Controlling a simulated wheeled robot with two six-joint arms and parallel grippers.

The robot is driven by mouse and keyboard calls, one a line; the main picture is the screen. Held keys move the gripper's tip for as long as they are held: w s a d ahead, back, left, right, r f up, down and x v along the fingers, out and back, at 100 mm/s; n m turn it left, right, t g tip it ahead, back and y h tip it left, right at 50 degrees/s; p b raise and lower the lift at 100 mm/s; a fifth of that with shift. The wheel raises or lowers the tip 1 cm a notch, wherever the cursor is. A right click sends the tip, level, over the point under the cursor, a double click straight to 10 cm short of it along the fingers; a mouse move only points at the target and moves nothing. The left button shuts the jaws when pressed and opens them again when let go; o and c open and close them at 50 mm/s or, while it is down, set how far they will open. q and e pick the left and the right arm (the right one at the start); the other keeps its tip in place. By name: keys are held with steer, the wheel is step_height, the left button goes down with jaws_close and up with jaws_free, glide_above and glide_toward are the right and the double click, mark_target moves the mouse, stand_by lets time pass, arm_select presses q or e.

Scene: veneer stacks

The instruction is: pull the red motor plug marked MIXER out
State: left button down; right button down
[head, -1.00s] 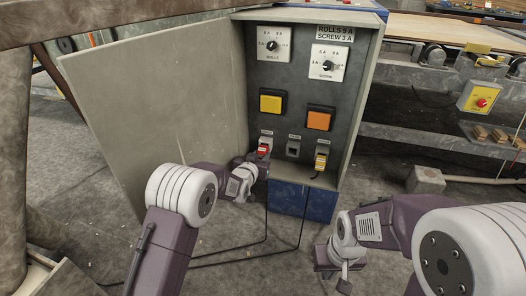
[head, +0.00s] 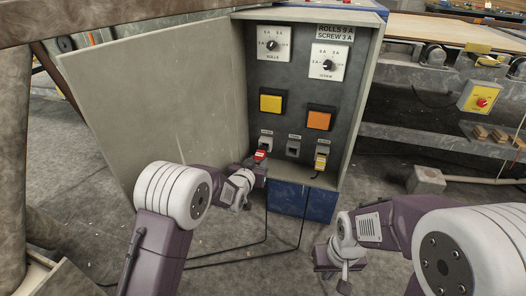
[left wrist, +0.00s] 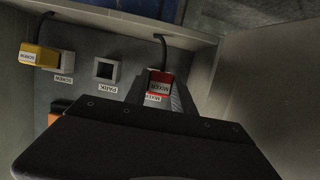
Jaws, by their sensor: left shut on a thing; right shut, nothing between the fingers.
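The red plug (head: 260,155) is at the left socket (head: 266,142) low on the grey panel. In the left wrist view the red plug (left wrist: 159,82) carries a label that reads MIXER, and a dark cable leaves it. My left gripper (head: 259,164) is shut on the red plug. The plug sits a little below and in front of its socket face; I cannot tell whether it is fully clear of it. My right gripper (head: 335,262) is shut and empty, low and to the right, apart from the cabinet.
A yellow plug (head: 321,161) sits at the right socket. The middle socket (head: 293,148), labelled PARK in the left wrist view, is empty. The open cabinet door (head: 150,110) stands left of my left gripper. Black cables (head: 266,220) hang to the floor.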

arm_select(q)
steer(key=shift+s, duration=0.2)
steer(key=shift+s+a+b, duration=0.1)
steer(key=shift+s+a, duration=0.1)
steer(key=shift+s, duration=0.45)
steer(key=shift+s+a+b, duration=0.1)
steer(key=shift+s+a, duration=0.15)
steer(key=shift+s, duration=0.35)
steer(key=shift+s+a+b, duration=0.1)
steer(key=shift+s+a, duration=0.1)
steer(key=shift+s, duration=0.45)
